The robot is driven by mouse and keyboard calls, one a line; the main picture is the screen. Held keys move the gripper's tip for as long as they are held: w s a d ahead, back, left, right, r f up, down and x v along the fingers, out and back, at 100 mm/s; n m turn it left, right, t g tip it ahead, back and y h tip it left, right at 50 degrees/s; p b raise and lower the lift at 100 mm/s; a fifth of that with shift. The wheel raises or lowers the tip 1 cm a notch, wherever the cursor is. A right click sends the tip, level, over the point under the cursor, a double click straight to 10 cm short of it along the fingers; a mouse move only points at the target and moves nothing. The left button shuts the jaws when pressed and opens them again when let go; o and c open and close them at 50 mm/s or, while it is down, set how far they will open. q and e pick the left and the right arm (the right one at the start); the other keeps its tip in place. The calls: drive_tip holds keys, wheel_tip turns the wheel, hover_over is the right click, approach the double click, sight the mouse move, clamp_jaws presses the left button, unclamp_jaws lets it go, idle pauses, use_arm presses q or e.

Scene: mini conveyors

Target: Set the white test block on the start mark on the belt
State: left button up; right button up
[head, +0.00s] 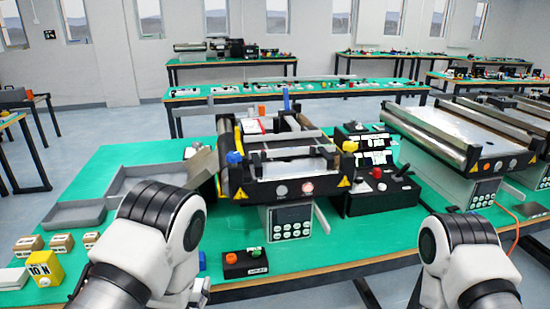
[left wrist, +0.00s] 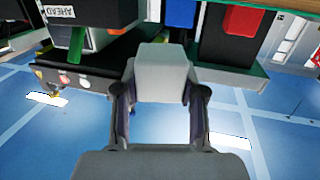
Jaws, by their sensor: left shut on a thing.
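My left gripper (left wrist: 162,100) is shut on the white test block (left wrist: 165,72) in the left wrist view, a finger on each side of it. In the head view the left gripper (head: 202,288) shows only as a small part beside my left arm, low at the table's front edge, and the block cannot be made out there. The mini conveyor (head: 240,183) stands on the green table, beyond and to the right of this gripper. Its belt is partly hidden by its frame and covers, and I cannot make out the start mark. My right arm shows at the lower right, without its fingers.
A button box (head: 245,264) stands in front of the conveyor. A black control box (head: 378,192) is to its right, grey trays (head: 75,215) to its left. A yellow 10 N weight (head: 45,268) and small beige blocks (head: 28,245) sit at left. Green table (head: 130,155) is clear behind the trays.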

use_arm(q)
drive_tip(key=s+d+r+m+g+h, duration=0.45)
drive_tip(key=s+d+m+h, duration=0.35)
drive_tip(key=d+h, duration=0.4)
drive_tip(key=w+f+m+g+h, duration=0.1)
drive_tip(key=m+g, duration=0.2)
drive_tip(key=g, duration=0.1)
drive_tip(key=d+f+m+g+h, duration=0.1)
drive_tip(key=f+m+g+h, duration=0.1)
drive_tip(key=m+g, duration=0.1)
drive_tip(key=w+d+f+m+g+h, duration=0.1)
drive_tip(key=m+g+h, duration=0.1)
drive_tip(key=g, duration=0.3)
drive_tip(key=shift+w+d+f+m, duration=0.2)
drive_tip(key=shift+w+m, duration=0.1)
drive_tip(key=shift+m, duration=0.3)
